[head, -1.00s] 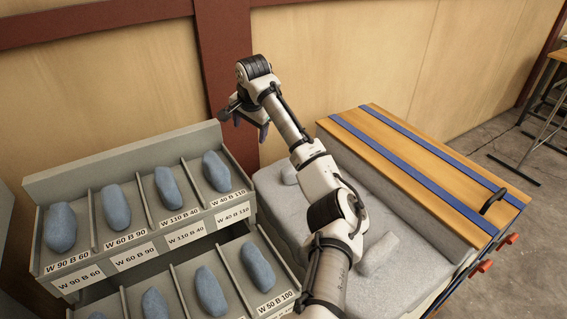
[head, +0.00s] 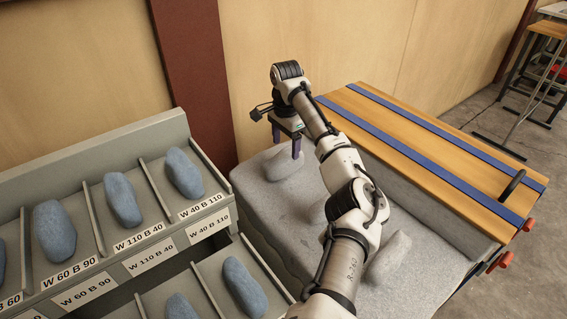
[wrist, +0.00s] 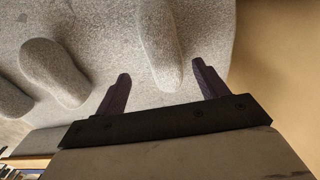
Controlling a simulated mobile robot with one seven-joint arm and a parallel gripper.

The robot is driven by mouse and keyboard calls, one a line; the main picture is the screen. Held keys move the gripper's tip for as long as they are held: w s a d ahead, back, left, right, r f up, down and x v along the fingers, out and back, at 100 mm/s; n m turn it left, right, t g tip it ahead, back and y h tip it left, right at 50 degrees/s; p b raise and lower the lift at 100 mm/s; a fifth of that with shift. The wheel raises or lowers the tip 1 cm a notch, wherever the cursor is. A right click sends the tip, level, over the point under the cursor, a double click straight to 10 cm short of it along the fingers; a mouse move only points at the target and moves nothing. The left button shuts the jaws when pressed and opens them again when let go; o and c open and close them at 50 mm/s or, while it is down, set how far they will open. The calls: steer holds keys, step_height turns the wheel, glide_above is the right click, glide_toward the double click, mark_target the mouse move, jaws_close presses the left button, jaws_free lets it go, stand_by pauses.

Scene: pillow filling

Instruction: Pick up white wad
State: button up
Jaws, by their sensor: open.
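A pale grey-white wad (head: 285,166) lies at the far left end of the grey soft-topped surface (head: 262,205). In the wrist view this long rounded wad (wrist: 160,40) has its near end close to the gap between my fingers. My gripper (head: 287,146) is open with dark purple fingers pointing down, just above or beside that wad. It also shows in the wrist view (wrist: 161,72), with nothing held. A second wad (wrist: 52,72) and a third wad (wrist: 12,100) lie to the left in the wrist view. In the head view another wad (head: 388,258) is partly behind my arm.
A bin rack (head: 90,150) with several blue wads and labels stands at the left. A wooden board with blue stripes (head: 430,150) rises along the right of the grey surface. A wall is behind my gripper. Stools (head: 540,90) stand far right.

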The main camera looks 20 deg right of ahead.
mark_target(281, 165)
steer(key=shift+w+a+f+p, duration=0.15)
steer(key=shift+f+p, duration=0.2)
steer(key=shift+f, duration=1.35)
steer(key=shift+a+f+p, duration=0.15)
steer(key=shift+f+p, duration=0.15)
steer(key=shift+f, duration=1.35)
steer(key=c, duration=1.1)
